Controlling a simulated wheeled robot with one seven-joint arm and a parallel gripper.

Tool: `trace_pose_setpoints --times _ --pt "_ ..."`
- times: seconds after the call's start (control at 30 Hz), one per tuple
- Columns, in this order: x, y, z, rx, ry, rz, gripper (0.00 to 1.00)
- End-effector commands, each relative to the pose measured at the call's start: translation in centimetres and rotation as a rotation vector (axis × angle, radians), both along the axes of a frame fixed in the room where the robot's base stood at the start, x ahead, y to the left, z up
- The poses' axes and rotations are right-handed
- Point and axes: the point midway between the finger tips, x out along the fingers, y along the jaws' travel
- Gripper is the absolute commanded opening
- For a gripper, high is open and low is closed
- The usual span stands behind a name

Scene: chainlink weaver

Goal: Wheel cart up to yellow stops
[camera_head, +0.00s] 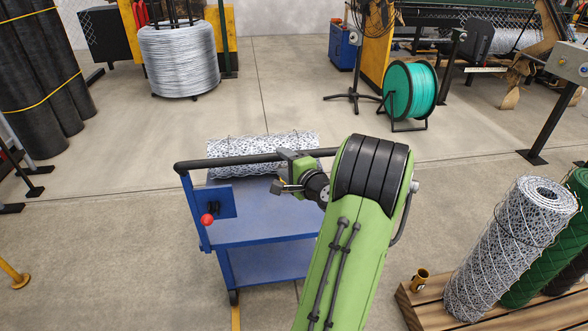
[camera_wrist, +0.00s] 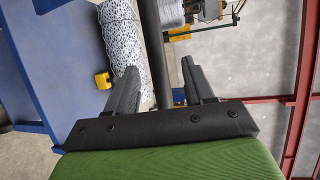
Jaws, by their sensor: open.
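The blue cart (camera_head: 245,228) stands on the concrete floor in the middle of the head view. A black handle bar (camera_head: 230,160) runs across its top, and a red knob (camera_head: 207,219) sits on its left side panel. A roll of wire mesh (camera_head: 265,143) shows just beyond the bar. My gripper (camera_head: 284,187) is open at the handle. In the wrist view, the black bar (camera_wrist: 153,45) runs between the spread fingers (camera_wrist: 159,75), with gaps to both. A small yellow block (camera_wrist: 102,80) shows beside the mesh roll; I cannot tell whether it is a stop.
A teal spool (camera_head: 410,92) and a large wire coil (camera_head: 178,58) stand at the back. Mesh rolls (camera_head: 500,250) stand on a wooden pallet (camera_head: 420,306) at right. A yellow post (camera_head: 14,275) is at left. The floor beyond the cart is mostly clear.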

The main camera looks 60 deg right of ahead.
Motion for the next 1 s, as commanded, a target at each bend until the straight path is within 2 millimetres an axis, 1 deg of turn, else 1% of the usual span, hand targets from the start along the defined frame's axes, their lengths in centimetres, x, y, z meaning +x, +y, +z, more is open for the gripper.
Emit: trace_pose_setpoints --times 0.03,0.1,0.2,0.3,0.4,0.93,1.0 --pt "-1.4 0.5 0.3 0.003 -0.001 -0.007 0.53" --pt "-3.0 1.2 0.6 0.001 0.001 -0.007 0.53" --pt "-4.6 2.1 0.9 0.002 0.0 -0.003 0.53" --pt "-5.5 2.6 1.1 0.001 0.001 -0.001 0.53" --pt "-5.8 2.7 1.2 -0.001 0.0 0.0 0.53" --pt "-5.7 2.7 1.2 0.0 0.001 0.001 0.53" --pt "-5.1 3.3 1.3 -0.011 0.015 0.024 0.53"
